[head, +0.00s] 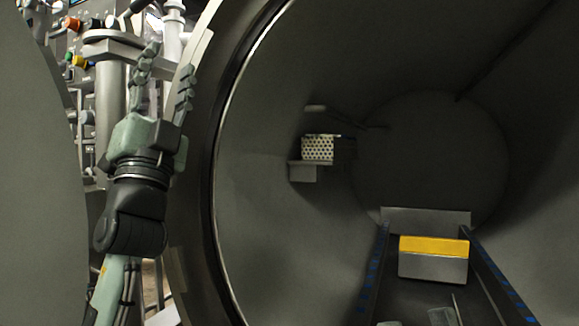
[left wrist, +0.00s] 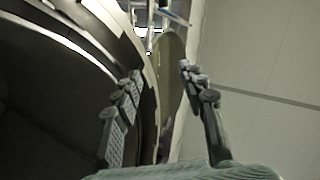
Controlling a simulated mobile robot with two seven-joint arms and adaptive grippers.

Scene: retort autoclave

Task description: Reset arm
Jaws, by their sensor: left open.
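My left gripper (head: 165,75) is raised in front of the rim at the left of the autoclave opening in the head view. Its two fingers point up and stand apart, with nothing between them. In the left wrist view the same gripper (left wrist: 158,85) shows both fingers spread and empty, with the dark round opening to their left. My left arm comes up from the lower left.
The autoclave rim (head: 218,150) stands close to my left gripper. A control panel (head: 88,65) with coloured knobs is behind it. Inside the chamber are a yellow-topped box (head: 433,257) between two rails and a perforated box (head: 318,149) on the wall.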

